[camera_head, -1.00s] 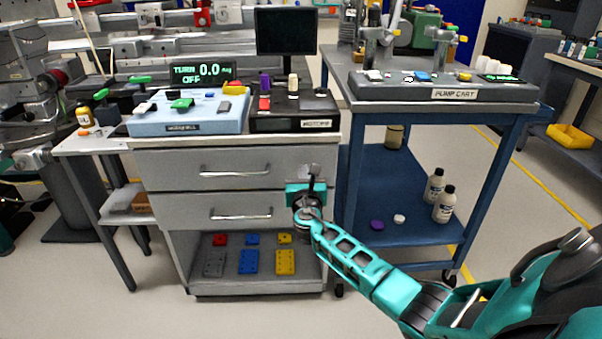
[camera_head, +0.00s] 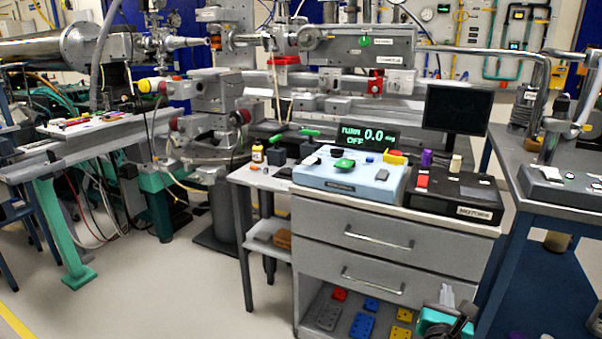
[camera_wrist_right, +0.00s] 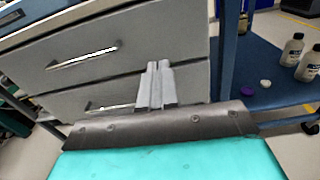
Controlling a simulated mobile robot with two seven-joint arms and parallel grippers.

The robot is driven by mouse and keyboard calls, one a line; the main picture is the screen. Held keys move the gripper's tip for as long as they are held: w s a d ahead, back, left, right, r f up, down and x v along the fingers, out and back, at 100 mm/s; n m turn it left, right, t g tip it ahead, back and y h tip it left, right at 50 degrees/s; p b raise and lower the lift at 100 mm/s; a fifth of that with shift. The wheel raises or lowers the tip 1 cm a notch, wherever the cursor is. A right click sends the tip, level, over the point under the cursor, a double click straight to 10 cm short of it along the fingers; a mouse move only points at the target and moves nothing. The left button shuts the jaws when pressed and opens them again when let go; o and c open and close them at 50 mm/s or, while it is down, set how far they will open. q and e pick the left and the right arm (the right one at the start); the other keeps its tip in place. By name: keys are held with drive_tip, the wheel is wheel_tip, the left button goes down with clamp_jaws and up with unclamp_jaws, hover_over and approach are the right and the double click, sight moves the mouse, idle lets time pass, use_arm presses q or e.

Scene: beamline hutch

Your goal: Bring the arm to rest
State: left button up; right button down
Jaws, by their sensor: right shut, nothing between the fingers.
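My right gripper (camera_head: 446,296) shows at the lower right of the head view, in front of the lower part of the grey drawer cabinet (camera_head: 368,237). Its teal body is cut off by the bottom edge. In the right wrist view the two fingers (camera_wrist_right: 157,70) are together with nothing between them, in front of the cabinet's drawers. They appear to be clear of the drawer fronts, though the exact gap cannot be told. My left gripper is in neither view.
A light blue control box (camera_head: 345,180) and a black motors box (camera_head: 458,196) stand on the cabinet. A blue cart (camera_head: 545,250) is close on the right; bottles (camera_wrist_right: 292,50) stand on its lower shelf. Open floor (camera_head: 170,300) lies at the left.

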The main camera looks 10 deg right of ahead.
drive_tip(key=s+a+f+m+g+y, duration=0.2)
drive_tip(key=s+a+f+m+y, duration=0.3)
drive_tip(key=s+a+m, duration=0.3)
drive_tip(key=s+a+f+m+g+y, duration=0.2)
drive_tip(key=s+a+f+m+y, duration=0.3)
drive_tip(key=a+m, duration=0.4)
drive_tip(key=s+a+r+m+y, duration=0.3)
drive_tip(key=s+a+m, duration=0.4)
drive_tip(key=m, duration=0.2)
use_arm(q)
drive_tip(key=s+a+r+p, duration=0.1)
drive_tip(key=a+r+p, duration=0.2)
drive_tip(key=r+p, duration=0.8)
drive_tip(key=p, duration=0.4)
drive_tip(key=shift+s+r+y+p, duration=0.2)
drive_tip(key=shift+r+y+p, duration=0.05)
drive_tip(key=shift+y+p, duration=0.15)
use_arm(e)
drive_tip(key=s+d+r+h, duration=0.1)
drive_tip(key=d+r, duration=0.2)
drive_tip(key=r, duration=0.7)
drive_tip(key=shift+d+r, duration=0.35)
drive_tip(key=shift+r, duration=0.05)
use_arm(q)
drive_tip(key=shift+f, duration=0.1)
use_arm(e)
drive_tip(key=shift+s, duration=0.1)
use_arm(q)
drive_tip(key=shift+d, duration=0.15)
